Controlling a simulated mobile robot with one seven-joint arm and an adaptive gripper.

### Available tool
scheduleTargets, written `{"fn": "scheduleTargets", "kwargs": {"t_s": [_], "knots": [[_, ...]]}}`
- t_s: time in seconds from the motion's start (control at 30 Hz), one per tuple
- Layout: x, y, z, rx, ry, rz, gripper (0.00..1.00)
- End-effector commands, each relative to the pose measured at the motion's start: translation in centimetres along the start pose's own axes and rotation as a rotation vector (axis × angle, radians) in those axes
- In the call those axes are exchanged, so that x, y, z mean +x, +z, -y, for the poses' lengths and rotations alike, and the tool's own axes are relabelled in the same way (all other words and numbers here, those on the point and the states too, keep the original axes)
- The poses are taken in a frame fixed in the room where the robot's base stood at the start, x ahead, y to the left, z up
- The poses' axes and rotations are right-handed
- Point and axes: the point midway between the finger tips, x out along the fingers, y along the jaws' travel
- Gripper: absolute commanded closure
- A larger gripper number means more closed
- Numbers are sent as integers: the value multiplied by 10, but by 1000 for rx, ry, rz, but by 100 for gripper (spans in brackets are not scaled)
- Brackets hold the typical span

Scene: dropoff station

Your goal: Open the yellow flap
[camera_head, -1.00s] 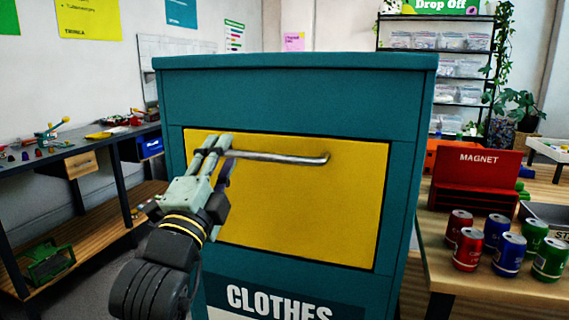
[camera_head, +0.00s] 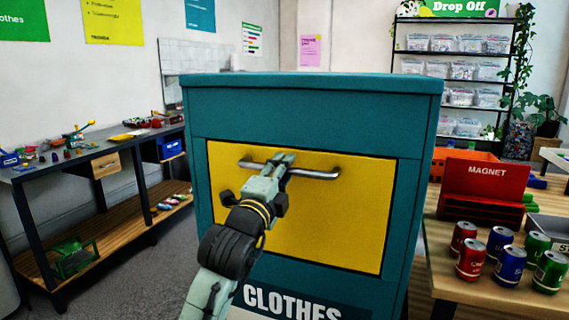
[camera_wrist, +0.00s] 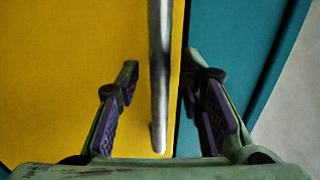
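The yellow flap (camera_head: 330,225) is set in the front of a teal clothes bin (camera_head: 300,108) and looks closed in the head view. A silver bar handle (camera_head: 320,174) runs across its upper part. My gripper (camera_head: 285,160) is at the middle of the handle. In the wrist view, the handle (camera_wrist: 160,75) passes between my two open fingers (camera_wrist: 160,95), with a gap on each side. The yellow flap (camera_wrist: 60,80) fills the left of that view. Whether the fingertips reach past the bar is hard to tell.
A wooden table (camera_head: 450,297) with several cans and a red magnet box (camera_head: 487,180) stands right of the bin. A dark workbench (camera_head: 70,168) with small items stands at the left. A shelf (camera_head: 455,55) with clear boxes is behind.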

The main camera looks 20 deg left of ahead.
Motion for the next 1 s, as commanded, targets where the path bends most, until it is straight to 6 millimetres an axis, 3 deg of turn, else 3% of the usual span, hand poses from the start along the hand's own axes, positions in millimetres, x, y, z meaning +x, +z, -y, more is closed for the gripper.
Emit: {"fn": "scheduleTargets", "kwargs": {"t_s": [0.4, 0.9, 1.0], "knots": [[10, 0, -1, 0, 0, 0, 65], [10, 0, 0, 0, 0, 0, 99], [10, 0, 0, 0, 0, 0, 100]]}}
